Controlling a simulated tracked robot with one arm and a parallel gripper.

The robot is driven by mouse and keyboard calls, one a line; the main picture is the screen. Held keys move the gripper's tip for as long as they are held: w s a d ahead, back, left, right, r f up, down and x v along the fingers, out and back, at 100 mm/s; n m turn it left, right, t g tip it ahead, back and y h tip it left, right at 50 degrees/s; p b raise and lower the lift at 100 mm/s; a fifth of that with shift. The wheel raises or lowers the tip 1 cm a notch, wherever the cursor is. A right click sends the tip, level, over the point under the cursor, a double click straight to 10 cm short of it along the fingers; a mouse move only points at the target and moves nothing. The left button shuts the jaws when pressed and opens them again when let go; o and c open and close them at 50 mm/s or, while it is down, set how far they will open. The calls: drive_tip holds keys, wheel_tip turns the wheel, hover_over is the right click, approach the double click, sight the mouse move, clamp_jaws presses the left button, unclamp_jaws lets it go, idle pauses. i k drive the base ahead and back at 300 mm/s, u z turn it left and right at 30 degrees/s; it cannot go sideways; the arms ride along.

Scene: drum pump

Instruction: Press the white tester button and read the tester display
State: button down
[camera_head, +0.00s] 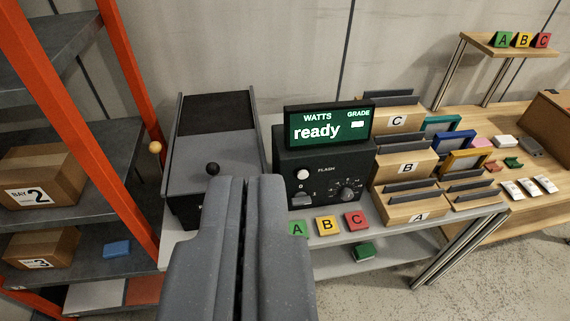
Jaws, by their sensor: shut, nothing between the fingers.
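The tester (328,178) is a dark box marked FLASH on a grey table. Its green display (328,128) on top reads "ready" under WATTS, with a small pale bar under GRADE. The round white button (302,174) is on the upper left of its front face, above a small switch marked 0. A black dial (347,192) is at the front's right. My gripper (245,182) is shut and empty, with its tips to the left of the white button in the picture. It hides part of the table and the tester's lower left side.
A grey machine with a black knob (212,169) stands left of the tester. Green A, yellow B and red C blocks (327,225) lie before it. Wooden bins (404,167) marked A, B and C stand right. An orange-framed shelf (128,135) with boxes borders the left.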

sight(303, 173)
drive_tip(key=u, duration=2.25)
drive_tip(key=k, duration=0.95)
drive_tip(key=z, duration=2.1)
drive_tip(key=i, duration=1)
drive_tip(key=u, duration=0.05)
